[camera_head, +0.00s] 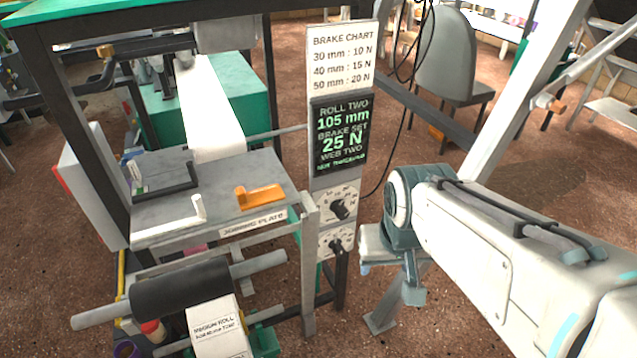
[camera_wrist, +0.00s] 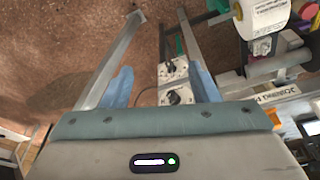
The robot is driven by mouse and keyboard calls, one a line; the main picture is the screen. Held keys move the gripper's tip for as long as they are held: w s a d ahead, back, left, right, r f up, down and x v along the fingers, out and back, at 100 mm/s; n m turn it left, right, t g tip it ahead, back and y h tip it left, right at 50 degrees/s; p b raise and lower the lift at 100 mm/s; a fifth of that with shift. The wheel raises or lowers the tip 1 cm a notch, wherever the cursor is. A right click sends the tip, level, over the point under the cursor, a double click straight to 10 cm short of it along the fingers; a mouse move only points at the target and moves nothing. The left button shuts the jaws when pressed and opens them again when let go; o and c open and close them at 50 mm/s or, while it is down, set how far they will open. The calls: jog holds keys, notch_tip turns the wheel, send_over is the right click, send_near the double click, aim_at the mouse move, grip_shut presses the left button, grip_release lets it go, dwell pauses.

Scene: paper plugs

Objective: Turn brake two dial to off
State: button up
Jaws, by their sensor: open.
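Two black dials on white plates sit on the grey post panel in the head view, an upper dial (camera_head: 340,208) and a lower dial (camera_head: 335,245). Their small labels are too small to read, so I cannot tell which is brake two. Both dials also show in the wrist view, one farther up the picture (camera_wrist: 168,68) and one nearer my palm (camera_wrist: 174,98). My gripper (camera_wrist: 163,76) is open and empty, its blue fingers on either side of the dial panel in the picture. In the head view my gripper (camera_head: 366,252) is just right of the lower dial.
Above the dials are a green-lit display (camera_head: 342,132) reading brake set 25 N and a brake chart (camera_head: 342,58). Left is the joining plate (camera_head: 165,215) with an orange piece (camera_head: 259,196). A dark roller (camera_head: 180,288) lies below. A slanted metal leg (camera_head: 400,300) stands near my arm.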

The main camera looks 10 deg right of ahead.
aim_at(344, 217)
jog(key=w+a+f+m+y+b, duration=0.15)
jog(key=w+f+m+b, duration=0.25)
jog(key=f, duration=0.8)
jog(key=w+a+f+m+t+y+b, duration=0.1)
jog(key=w+f+m+y+b, duration=0.3)
jog(key=f, duration=0.7)
jog(key=w+a+f+m+b, duration=0.1)
jog(key=w+f+m+b, duration=0.3)
jog(key=f, duration=0.8)
jog(key=w+a+m+t+y+b, duration=0.1)
jog(key=w+m+t+y+b, duration=0.2)
jog(key=w+m+t, duration=0.35)
jog(key=w+d+r+m+t+h+b, duration=0.25)
jog(key=w+d+r+m+t, duration=0.5)
jog(key=m, duration=0.45)
jog(key=shift+n+g, duration=0.25)
jog(key=shift+g, duration=0.05)
jog(key=x, duration=0.7)
jog(key=r+x, duration=0.1)
jog(key=x, duration=0.3)
jog(key=shift+w+a+b, duration=0.1)
jog(key=shift+w+b, duration=0.15)
jog(key=shift+b, duration=0.15)
